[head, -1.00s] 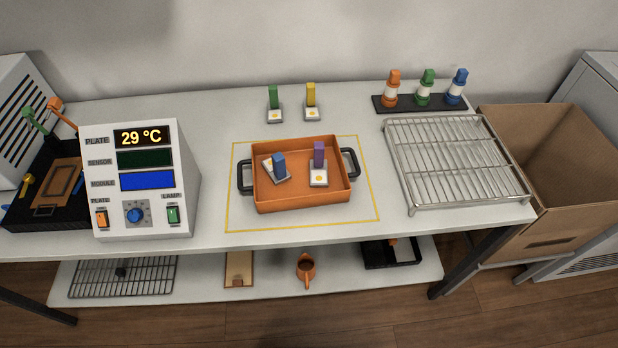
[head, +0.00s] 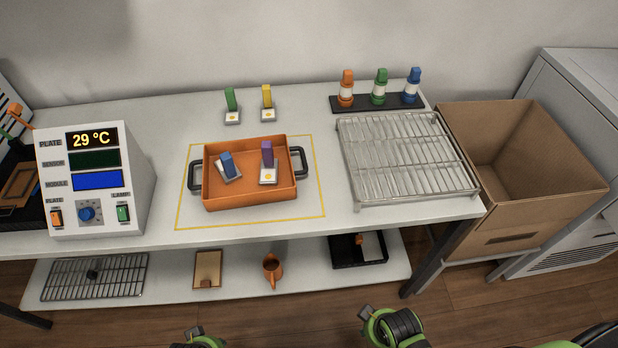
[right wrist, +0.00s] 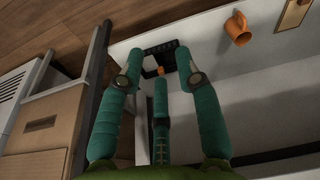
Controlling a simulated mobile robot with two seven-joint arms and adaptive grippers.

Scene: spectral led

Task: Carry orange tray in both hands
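The orange tray (head: 250,197) sits on the white bench inside a yellow outline, with a dark handle at each side. In it, one small white block with a blue top (head: 227,165) is tilted in the picture at the left, and one with a purple top (head: 267,160) stands at the right. My right gripper (right wrist: 158,62) is open and empty in the right wrist view, with its teal fingers spread, over the lower shelf area and away from the tray. My left gripper's fingers are not shown; only part of my left arm shows at the head view's bottom edge.
A control box (head: 97,180) reading 29 °C stands left of the tray, and a wire rack (head: 405,160) lies to its right. Green-topped (head: 231,105) and yellow-topped (head: 267,103) pieces stand behind. A cardboard box (head: 545,205) is at the far right.

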